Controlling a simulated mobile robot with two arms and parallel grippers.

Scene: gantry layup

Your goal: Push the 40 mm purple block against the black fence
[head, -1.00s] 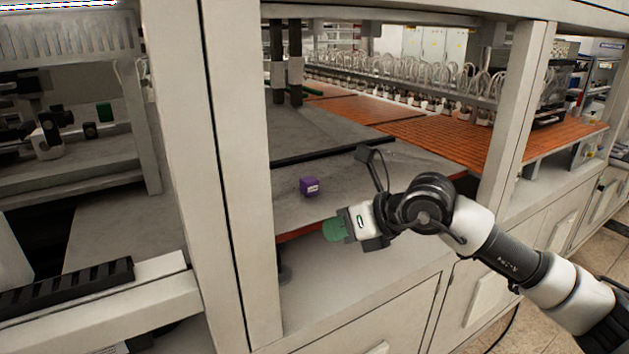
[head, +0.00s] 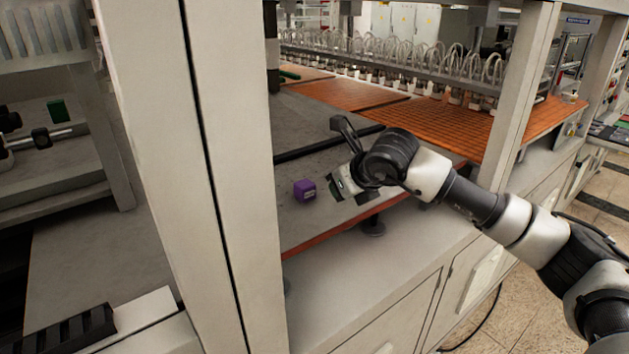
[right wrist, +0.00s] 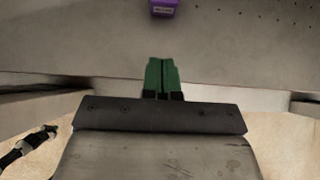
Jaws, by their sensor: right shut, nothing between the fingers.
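The purple block (head: 304,190) is a small cube with a pale label, resting on the grey table plate (head: 300,226) near its front edge. It also shows at the top of the right wrist view (right wrist: 163,8). The black fence (head: 318,147) is a dark bar lying across the plate behind the block, with bare plate between them. My right gripper (head: 335,189) is just right of the block in the head view. In the right wrist view its green fingers (right wrist: 162,76) are together and empty, with a gap to the block. My left gripper is not in view.
A thick pale frame post (head: 222,150) stands left of the block, and another post (head: 518,95) stands at the right. Orange perforated panels (head: 430,125) lie beyond the fence. A row of hoses and fittings (head: 400,65) stands at the back.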

